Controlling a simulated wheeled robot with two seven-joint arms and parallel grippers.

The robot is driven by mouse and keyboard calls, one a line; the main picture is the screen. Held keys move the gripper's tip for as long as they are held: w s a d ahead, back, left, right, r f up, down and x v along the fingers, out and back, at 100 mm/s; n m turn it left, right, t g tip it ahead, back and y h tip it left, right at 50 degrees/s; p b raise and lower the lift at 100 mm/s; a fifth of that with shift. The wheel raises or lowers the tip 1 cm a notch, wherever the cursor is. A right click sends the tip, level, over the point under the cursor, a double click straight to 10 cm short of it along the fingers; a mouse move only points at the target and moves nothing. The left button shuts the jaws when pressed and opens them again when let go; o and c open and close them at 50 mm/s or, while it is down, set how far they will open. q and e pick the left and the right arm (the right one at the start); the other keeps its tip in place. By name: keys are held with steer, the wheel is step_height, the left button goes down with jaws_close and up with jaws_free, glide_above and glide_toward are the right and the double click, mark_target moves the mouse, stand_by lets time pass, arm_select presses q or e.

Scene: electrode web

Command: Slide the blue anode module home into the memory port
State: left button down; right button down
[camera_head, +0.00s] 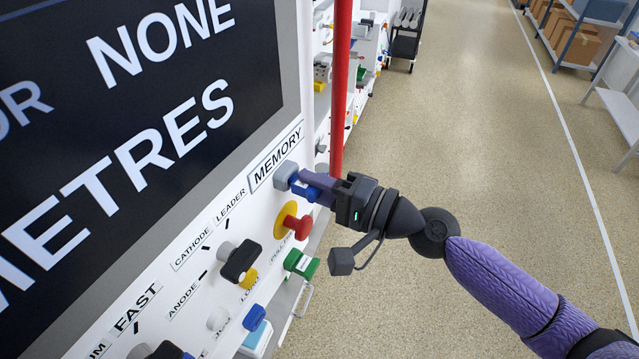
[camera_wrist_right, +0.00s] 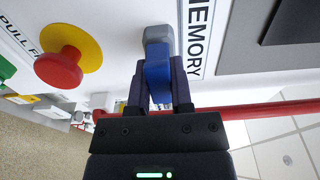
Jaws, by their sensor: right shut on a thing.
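The blue anode module (camera_head: 303,191) is at the grey memory port (camera_head: 285,175), under the MEMORY label on the white panel. My right gripper (camera_head: 313,184) is shut on the module, reaching in from the right. In the right wrist view the blue module (camera_wrist_right: 157,72) stands between the two purple fingers of my right gripper (camera_wrist_right: 158,88), its far end meeting the grey port (camera_wrist_right: 158,35). How deep the module sits inside the port is hidden. My left gripper is not in view.
A red emergency knob on a yellow ring (camera_head: 292,221) is just below the port. A black selector knob (camera_head: 239,261), a green part (camera_head: 301,263) and another blue part (camera_head: 254,317) are lower on the panel. A red post (camera_head: 341,85) rises behind.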

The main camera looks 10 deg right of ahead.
steer(key=shift+w+a, duration=0.2)
steer(key=shift+a, duration=0.1)
steer(key=shift+c, duration=2.2)
jaws_free()
steer(key=shift+s+d+f, duration=0.1)
steer(key=shift+s+d, duration=0.05)
steer(key=shift+d, duration=0.05)
steer(key=b+v, duration=0.6)
steer(key=v, duration=0.3)
steer(key=shift+s+d, duration=0.2)
